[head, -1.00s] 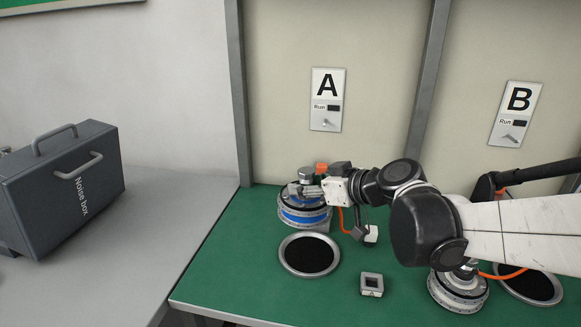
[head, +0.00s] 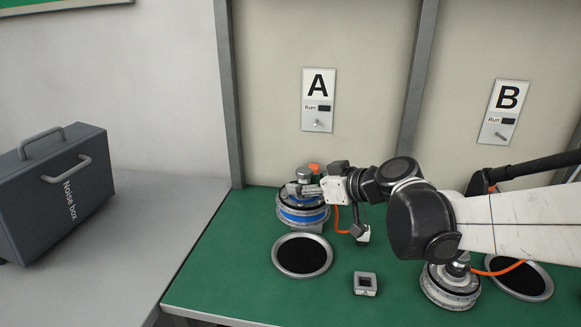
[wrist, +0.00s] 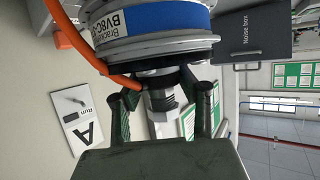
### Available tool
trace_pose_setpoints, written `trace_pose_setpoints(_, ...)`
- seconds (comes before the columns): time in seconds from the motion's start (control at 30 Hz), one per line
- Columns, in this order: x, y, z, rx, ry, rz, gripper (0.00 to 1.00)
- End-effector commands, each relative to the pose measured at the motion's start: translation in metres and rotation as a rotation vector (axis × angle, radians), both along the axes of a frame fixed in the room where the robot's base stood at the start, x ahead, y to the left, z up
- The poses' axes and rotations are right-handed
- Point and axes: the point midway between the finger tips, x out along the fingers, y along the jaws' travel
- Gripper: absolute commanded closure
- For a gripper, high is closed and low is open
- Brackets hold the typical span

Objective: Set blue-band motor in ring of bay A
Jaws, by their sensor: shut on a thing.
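The blue-band motor (head: 303,217) is a silver disc with a blue stripe, in bay A behind the ring as seen in the head view. My gripper (head: 306,188) is shut on its shaft. In the wrist view the motor (wrist: 150,30) fills the top, its shaft between the fingers (wrist: 163,100) and an orange cable beside it. The ring of bay A (head: 275,257) lies on the green bench, grey-rimmed with a dark, empty middle. The motor's lower edge is close to the ring's back rim; its height above the bench is hard to tell.
A small grey square block (head: 365,285) lies right of the ring. Another motor (head: 450,287) with an orange cable stands in bay B beside a second ring (head: 520,291). A noise box (head: 55,195) sits on the grey table at left. A divider (head: 417,80) separates the bays.

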Motion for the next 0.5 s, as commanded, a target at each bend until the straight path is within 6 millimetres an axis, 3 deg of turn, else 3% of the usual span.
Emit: trace_pose_setpoints(0.5,0.0,0.0,-0.049,0.001,0.0,0.0,1.0)
